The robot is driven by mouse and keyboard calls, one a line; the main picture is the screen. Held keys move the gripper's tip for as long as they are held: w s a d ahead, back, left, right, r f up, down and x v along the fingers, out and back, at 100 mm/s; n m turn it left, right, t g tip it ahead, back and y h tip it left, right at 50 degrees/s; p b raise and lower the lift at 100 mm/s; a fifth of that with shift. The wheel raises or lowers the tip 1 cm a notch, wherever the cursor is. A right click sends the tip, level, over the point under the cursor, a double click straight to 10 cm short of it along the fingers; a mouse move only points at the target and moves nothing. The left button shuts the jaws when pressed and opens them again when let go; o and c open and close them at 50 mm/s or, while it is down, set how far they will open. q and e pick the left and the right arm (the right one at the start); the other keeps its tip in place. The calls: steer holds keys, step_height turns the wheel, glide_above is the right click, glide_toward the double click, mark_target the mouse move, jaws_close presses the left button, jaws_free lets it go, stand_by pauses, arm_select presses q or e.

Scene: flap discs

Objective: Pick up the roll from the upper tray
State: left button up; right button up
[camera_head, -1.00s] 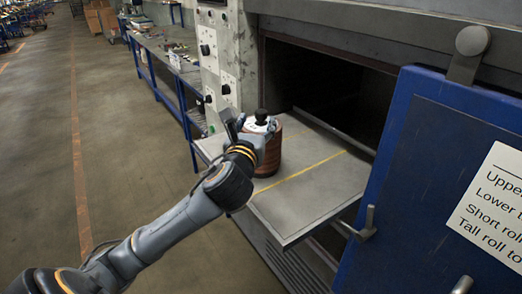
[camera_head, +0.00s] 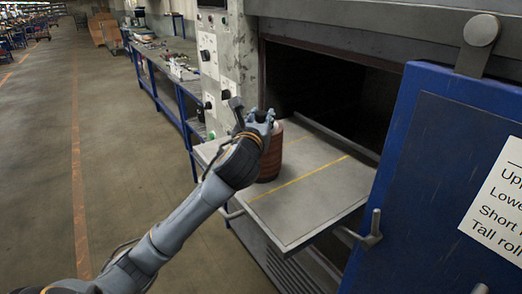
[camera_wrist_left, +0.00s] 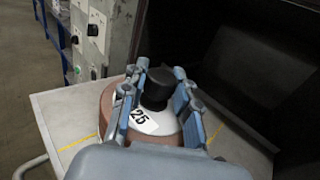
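The roll (camera_head: 272,160) is a reddish-brown cylinder standing upright on the grey upper tray (camera_head: 312,205). The left wrist view shows its white top (camera_wrist_left: 150,122) marked 25 and its black knob (camera_wrist_left: 156,88). My left gripper (camera_head: 262,118) is at the top of the roll and hides its knob in the head view. In the left wrist view its blue-grey fingers (camera_wrist_left: 161,80) stand on either side of the knob, apart, with the white top showing between them. The gripper looks open. My right gripper is not in view.
A dark oven opening (camera_head: 325,90) lies behind the tray. The blue door (camera_head: 430,160) with a paper sign stands open at right. A control panel (camera_head: 210,75) rises at left, with a cluttered workbench (camera_head: 165,60) beyond. The right part of the tray is bare.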

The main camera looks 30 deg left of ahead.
arm_select(q)
jaws_close()
steer(key=shift+w+a+r, duration=0.1)
steer(key=shift+r, duration=0.05)
